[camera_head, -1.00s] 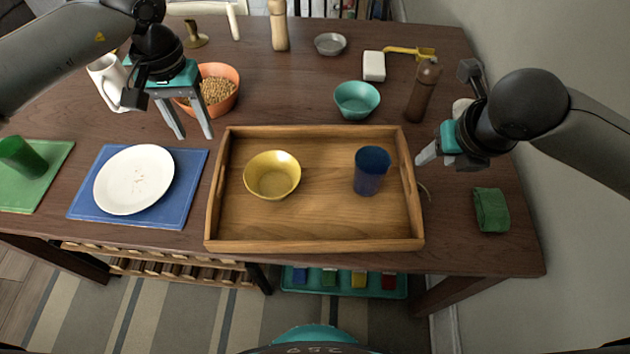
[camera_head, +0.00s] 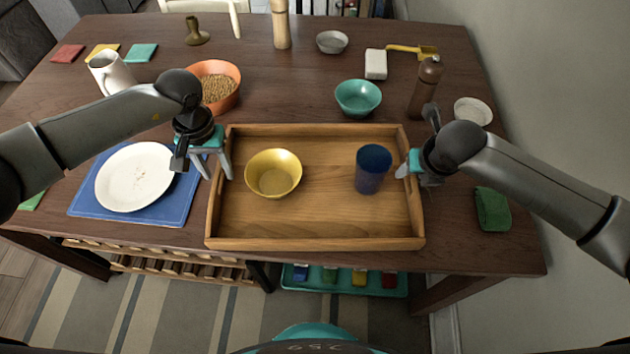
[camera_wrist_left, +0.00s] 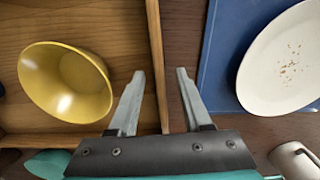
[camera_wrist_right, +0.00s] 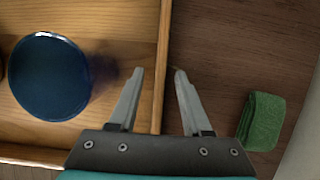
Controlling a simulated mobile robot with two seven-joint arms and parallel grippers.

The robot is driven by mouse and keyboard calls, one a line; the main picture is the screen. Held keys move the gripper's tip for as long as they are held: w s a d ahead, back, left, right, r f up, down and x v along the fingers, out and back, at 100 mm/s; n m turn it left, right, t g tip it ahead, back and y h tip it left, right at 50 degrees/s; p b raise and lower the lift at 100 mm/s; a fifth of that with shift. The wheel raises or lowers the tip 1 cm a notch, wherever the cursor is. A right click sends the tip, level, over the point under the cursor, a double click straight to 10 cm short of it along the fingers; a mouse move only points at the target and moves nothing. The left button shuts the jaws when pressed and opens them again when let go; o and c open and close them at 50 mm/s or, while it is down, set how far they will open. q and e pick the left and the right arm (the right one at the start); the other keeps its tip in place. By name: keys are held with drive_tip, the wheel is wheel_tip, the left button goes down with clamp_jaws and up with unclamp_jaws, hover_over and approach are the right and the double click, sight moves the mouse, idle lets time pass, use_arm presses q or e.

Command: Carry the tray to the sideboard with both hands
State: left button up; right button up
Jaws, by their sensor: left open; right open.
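The wooden tray (camera_head: 315,222) lies flat on the dark table, holding a yellow bowl (camera_head: 273,174) on its left and a dark blue cup (camera_head: 371,170) on its right. My left gripper (camera_head: 217,172) is open at the tray's left wall; in the left wrist view its fingers (camera_wrist_left: 157,98) stand on either side of that wall (camera_wrist_left: 156,60). My right gripper (camera_head: 411,170) is open at the tray's right wall; in the right wrist view its fingers (camera_wrist_right: 155,98) stand on either side of that wall (camera_wrist_right: 163,60). The sideboard cannot be made out.
A white plate (camera_head: 134,178) on a blue mat (camera_head: 180,205) lies close left of the tray. A green cloth (camera_head: 492,209) lies to the right. Behind stand a teal bowl (camera_head: 358,98), a brown pepper mill (camera_head: 426,88) and an orange bowl (camera_head: 219,84).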

use_arm(q)
drive_tip(key=shift+f, duration=0.55)
use_arm(e)
drive_tip(key=shift+w+f, duration=0.15)
drive_tip(key=shift+f, duration=0.35)
use_arm(q)
clamp_jaws()
use_arm(e)
clamp_jaws()
use_arm(q)
drive_tip(key=shift+w+r, duration=0.1)
use_arm(e)
drive_tip(key=shift+w+r, duration=0.1)
drive_tip(key=shift+r, duration=0.05)
